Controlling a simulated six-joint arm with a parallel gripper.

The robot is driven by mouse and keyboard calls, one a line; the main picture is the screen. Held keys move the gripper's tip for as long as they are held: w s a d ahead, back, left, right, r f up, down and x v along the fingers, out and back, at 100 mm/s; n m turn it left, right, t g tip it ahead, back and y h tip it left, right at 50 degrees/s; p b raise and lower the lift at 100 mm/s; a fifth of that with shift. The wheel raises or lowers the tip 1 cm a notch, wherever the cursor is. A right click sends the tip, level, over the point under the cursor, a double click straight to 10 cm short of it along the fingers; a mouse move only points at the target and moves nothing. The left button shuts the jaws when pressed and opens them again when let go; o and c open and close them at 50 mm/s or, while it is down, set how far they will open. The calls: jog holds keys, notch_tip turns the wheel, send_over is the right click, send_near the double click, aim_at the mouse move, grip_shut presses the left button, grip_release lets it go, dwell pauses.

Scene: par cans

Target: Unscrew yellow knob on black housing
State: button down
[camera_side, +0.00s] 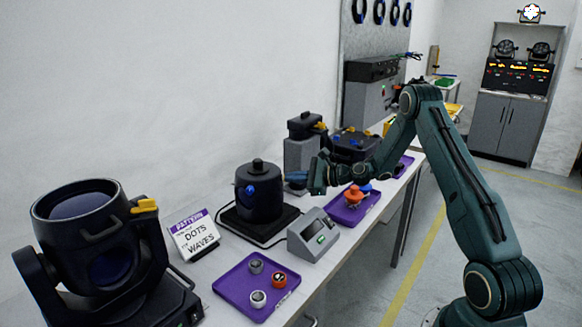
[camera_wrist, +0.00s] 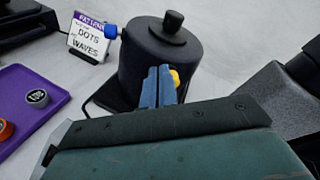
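The black housing (camera_side: 262,200) is an upright cylinder on a flat black base on the bench. It also fills the upper middle of the wrist view (camera_wrist: 140,65), with a black cap on top. The yellow knob (camera_wrist: 175,77) sticks out low on its near side in the wrist view, partly hidden by my blue fingers. The knob does not show in the side view. My gripper (camera_side: 292,178) is just right of the housing in the side view. In the wrist view its fingers (camera_wrist: 160,75) look close together beside the knob. Contact or grip on it cannot be told.
A blue knob (camera_wrist: 111,32) sits on the housing's left. A purple tray (camera_side: 232,288) holds three small round parts. A grey display box (camera_side: 313,238) stands in front of the housing. Another purple tray (camera_side: 345,212) with orange parts lies beneath my arm. A sign (camera_side: 193,238) stands left.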

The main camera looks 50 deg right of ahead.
jog(key=shift+s+a, duration=0.1)
jog(key=shift+a+r, duration=0.15)
jog(key=s+d, duration=0.2)
jog(key=s, duration=0.3)
jog(key=shift+s+d, duration=0.25)
jog(key=shift+d, duration=0.05)
dwell(0.4)
jog(key=shift+r, duration=0.1)
jog(key=shift+d+r, duration=0.25)
jog(key=shift+d, duration=0.35)
jog(key=shift+d+r, duration=0.25)
jog(key=shift+d, duration=0.35)
jog(key=shift+w, duration=0.1)
jog(key=w+a, duration=0.3)
jog(key=w, duration=0.3)
